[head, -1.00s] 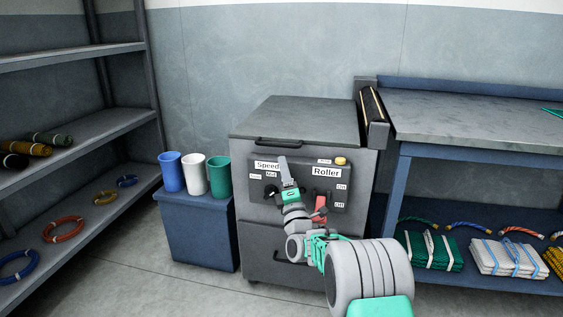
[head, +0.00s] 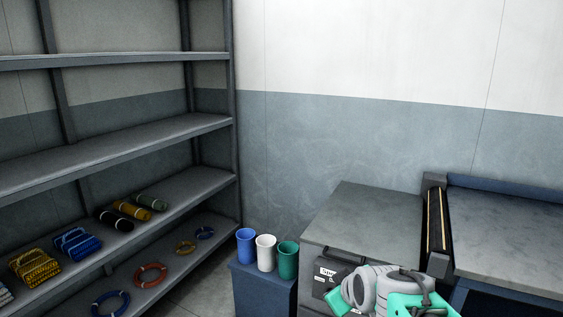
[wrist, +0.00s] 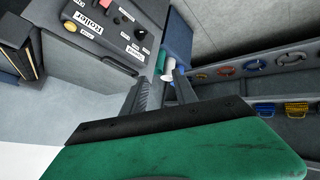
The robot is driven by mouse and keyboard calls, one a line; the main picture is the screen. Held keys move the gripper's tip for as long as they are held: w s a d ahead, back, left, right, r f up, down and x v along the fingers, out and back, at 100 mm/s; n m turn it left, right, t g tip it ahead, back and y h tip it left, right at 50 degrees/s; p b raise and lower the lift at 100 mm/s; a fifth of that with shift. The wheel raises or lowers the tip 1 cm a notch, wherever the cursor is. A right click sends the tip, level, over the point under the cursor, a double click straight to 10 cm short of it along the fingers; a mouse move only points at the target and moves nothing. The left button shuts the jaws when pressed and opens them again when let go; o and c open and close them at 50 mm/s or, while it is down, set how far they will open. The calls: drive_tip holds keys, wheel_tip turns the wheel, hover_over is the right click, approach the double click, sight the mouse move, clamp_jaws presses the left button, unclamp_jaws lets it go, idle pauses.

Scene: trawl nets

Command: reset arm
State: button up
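My arm (head: 385,290) is folded at the bottom right of the head view, in front of the grey machine cabinet (head: 370,222). My gripper's fingers are not distinct in the head view. In the wrist view my gripper (wrist: 162,84) has its two dark fingers apart with nothing held between them. The cabinet's control panel, with a Roller label (wrist: 87,22), a red switch and dark knobs, shows upside down at the top left of the wrist view, away from the fingers.
Blue (head: 245,246), white (head: 265,252) and green (head: 288,260) cups stand on a blue box (head: 262,290) left of the cabinet. A shelf rack (head: 115,155) with ropes and rings fills the left. A workbench (head: 510,230) stands at the right.

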drive_tip(key=s+r+m+g+p, duration=0.2)
drive_tip(key=s+r+m+p, duration=0.1)
drive_tip(key=s, duration=0.6)
drive_tip(key=s+d+r+m+g+h+p, duration=0.1)
drive_tip(key=s+r+m+g+p, duration=0.2)
drive_tip(key=s, duration=0.6)
drive_tip(key=shift+d+r+m+p, duration=0.25)
drive_tip(key=shift+m+p, duration=0.25)
drive_tip(key=shift+p, duration=0.25)
